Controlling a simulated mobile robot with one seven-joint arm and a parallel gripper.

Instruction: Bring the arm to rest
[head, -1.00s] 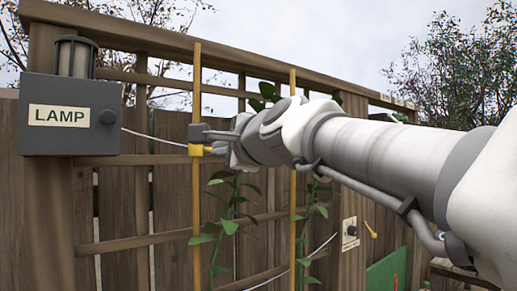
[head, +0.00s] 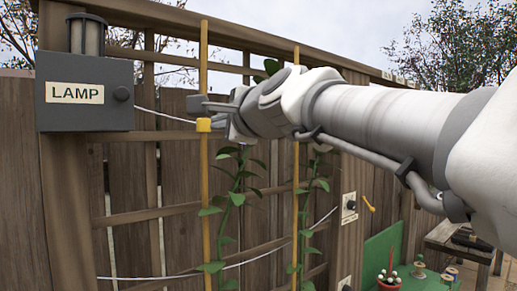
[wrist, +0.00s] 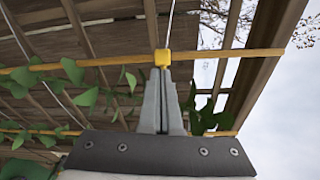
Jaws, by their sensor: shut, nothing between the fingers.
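My gripper (head: 203,104) is at the end of my outstretched arm, in the middle of the head view. Its fingers are shut with nothing between them. The fingertips are close to a yellow clip (head: 203,125) on a tall yellow cane; I cannot tell whether they touch it. In the wrist view the closed fingers (wrist: 163,75) point at the same clip (wrist: 162,58), where a pale wire meets the cane (wrist: 235,54).
A grey box labelled LAMP (head: 85,92) is on the fence post at left. Leafy climbing plants (head: 236,198) grow by the canes against the wooden fence (head: 180,165). A green board (head: 384,252), a red pot (head: 389,284) and a wooden bench (head: 440,238) are at lower right.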

